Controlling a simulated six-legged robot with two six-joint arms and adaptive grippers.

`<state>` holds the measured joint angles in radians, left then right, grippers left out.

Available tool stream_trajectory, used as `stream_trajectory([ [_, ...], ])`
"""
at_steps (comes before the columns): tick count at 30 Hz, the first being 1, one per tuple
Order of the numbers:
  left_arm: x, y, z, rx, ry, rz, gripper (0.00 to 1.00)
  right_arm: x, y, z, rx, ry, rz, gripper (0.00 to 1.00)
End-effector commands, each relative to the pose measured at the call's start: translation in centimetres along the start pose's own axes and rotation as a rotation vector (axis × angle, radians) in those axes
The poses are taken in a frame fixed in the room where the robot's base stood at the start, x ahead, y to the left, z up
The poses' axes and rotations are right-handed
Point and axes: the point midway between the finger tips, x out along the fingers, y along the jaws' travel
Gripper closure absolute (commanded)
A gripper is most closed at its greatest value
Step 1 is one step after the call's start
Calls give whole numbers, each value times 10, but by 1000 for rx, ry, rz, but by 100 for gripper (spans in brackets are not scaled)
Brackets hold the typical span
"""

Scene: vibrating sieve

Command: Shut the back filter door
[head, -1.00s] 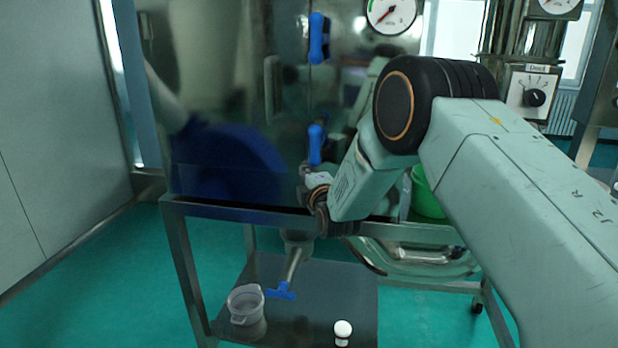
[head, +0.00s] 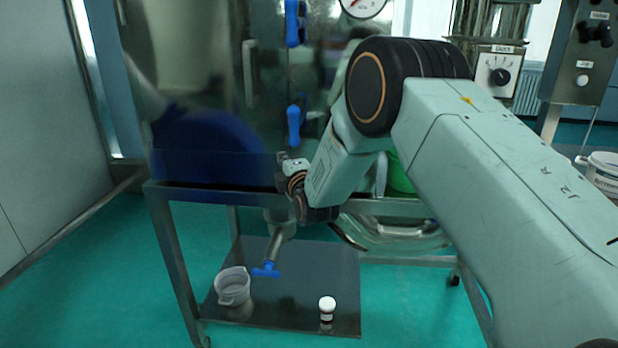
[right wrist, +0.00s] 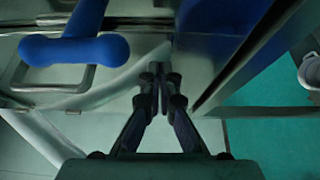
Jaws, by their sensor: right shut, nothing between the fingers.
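The filter door is a shiny steel panel (head: 215,75) with a grey bar handle (head: 249,72), in the upper left of the head view. Blue latch handles (head: 293,125) stand along its right side. I cannot tell whether the door is fully closed. My right gripper (head: 283,158) is shut and empty, low in front of the panel, just below the lower blue latch. In the right wrist view its closed fingertips (right wrist: 155,72) lie over the steel surface, right of a blue handle (right wrist: 75,48). My left gripper is not in view.
A steel frame (head: 170,250) carries the cabinet. Its lower shelf (head: 290,285) holds a clear beaker (head: 232,287) and a small white-capped bottle (head: 327,307). A blue-handled valve (head: 265,271) hangs above the shelf. Green floor is free at the left.

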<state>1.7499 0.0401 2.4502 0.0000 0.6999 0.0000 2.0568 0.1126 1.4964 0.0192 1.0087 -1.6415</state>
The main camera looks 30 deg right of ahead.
Motion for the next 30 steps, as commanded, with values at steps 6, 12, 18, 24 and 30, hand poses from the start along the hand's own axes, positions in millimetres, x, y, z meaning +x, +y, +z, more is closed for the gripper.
stream_trajectory([
  [6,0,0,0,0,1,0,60,-28,-1,12,2,-2,-3,100],
  [12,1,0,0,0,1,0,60,-57,-2,22,3,-3,-5,100],
  [18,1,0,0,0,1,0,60,-81,-2,29,2,-2,-4,100],
  [24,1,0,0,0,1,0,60,-92,-1,32,0,0,-2,100],
  [30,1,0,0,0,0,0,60,-93,-2,31,21,0,-3,100],
])
